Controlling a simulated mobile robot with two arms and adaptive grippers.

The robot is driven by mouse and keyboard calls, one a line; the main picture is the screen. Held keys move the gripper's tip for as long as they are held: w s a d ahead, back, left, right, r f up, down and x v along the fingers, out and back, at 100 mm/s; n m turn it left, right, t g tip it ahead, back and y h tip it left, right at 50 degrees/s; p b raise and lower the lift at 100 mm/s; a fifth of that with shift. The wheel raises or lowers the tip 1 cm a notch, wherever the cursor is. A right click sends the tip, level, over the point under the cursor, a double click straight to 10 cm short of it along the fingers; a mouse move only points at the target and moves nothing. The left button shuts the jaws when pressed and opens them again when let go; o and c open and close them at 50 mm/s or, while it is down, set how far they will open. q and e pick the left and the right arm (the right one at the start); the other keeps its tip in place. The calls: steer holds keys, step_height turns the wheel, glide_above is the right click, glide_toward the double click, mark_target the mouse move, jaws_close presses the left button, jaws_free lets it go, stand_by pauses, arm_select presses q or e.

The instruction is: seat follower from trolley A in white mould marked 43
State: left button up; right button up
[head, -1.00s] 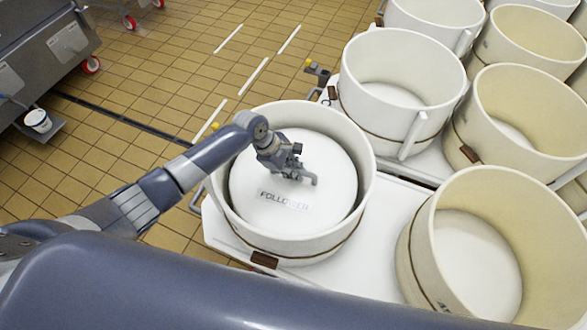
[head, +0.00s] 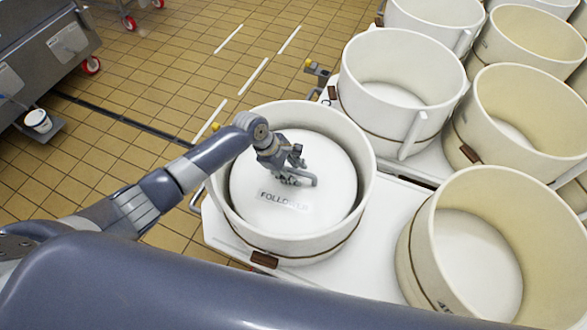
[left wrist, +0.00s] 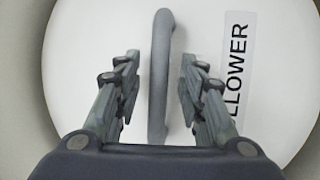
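The follower (head: 265,170) is a white disc lettered FOLLOWER with a grey bar handle (head: 309,180). It lies inside a round white mould (head: 363,190), below the rim, and looks roughly level. Whether it touches the bottom is hidden. The mould has a brown tag (head: 264,260); I cannot read a 43 on it. My left gripper (head: 291,177) is down inside the mould at the handle. In the left wrist view the handle (left wrist: 160,60) stands between the two fingers of the left gripper (left wrist: 158,85), with a gap on each side. My right gripper is not in view.
The mould stands on a white trolley top (head: 365,265). A cream mould (head: 410,265) stands close at the right, and another white mould (head: 350,100) behind. Several more moulds fill the right side. Tiled floor (head: 190,60) lies open at the left, with a grey machine (head: 45,50) beyond.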

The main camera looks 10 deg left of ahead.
arm_select(q)
steer(key=v, duration=1.2)
